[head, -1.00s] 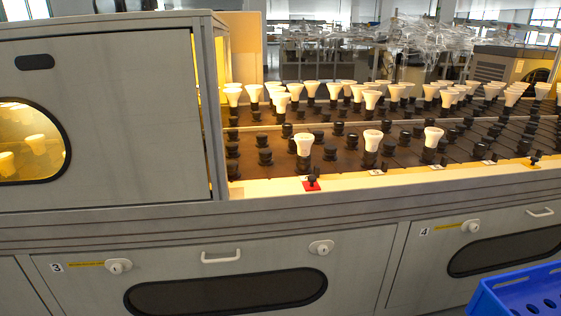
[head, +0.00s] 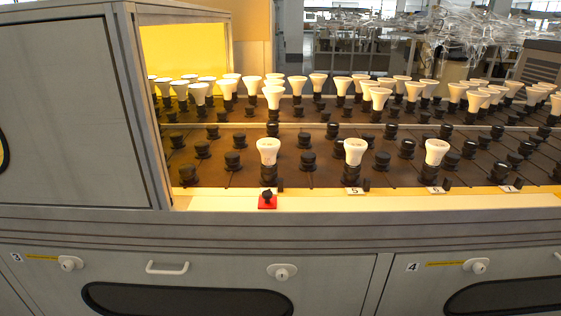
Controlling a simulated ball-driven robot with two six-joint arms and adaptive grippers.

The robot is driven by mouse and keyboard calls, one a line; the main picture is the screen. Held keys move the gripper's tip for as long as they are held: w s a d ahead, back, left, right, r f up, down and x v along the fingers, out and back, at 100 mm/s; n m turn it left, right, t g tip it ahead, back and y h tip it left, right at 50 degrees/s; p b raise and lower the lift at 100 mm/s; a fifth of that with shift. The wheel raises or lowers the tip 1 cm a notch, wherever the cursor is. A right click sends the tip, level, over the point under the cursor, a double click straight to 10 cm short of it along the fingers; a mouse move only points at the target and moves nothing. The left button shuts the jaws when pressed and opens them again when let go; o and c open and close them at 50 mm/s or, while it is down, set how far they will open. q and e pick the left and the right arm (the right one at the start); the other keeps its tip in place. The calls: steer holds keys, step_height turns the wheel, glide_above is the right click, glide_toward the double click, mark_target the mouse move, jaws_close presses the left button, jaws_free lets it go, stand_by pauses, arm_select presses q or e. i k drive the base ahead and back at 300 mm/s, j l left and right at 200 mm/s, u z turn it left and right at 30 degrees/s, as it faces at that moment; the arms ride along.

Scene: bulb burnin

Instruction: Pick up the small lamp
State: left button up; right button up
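Several small white lamps stand upright in black sockets on the dark rack bed. In the front row, one lamp (head: 268,151) stands behind a red tag, a second lamp (head: 355,151) is right of it, and a third lamp (head: 436,152) is farther right. More lamps stand in rows behind, such as one lamp (head: 272,97) at the middle. I cannot tell which one is meant by the small lamp. Neither of my grippers is in view.
A grey cabinet (head: 70,115) closes off the left side. A pale front ledge (head: 400,203) runs along the bed, with a red tag and black knob (head: 267,201) on it. Empty black sockets (head: 233,161) stand between lamps. A drawer handle (head: 167,268) sticks out below.

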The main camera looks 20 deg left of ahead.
mark_target(436, 148)
steer(key=i+l, duration=0.1)
steer(key=l, duration=0.45)
steer(key=i+l, duration=0.1)
steer(key=l, duration=0.4)
steer(key=z, duration=1)
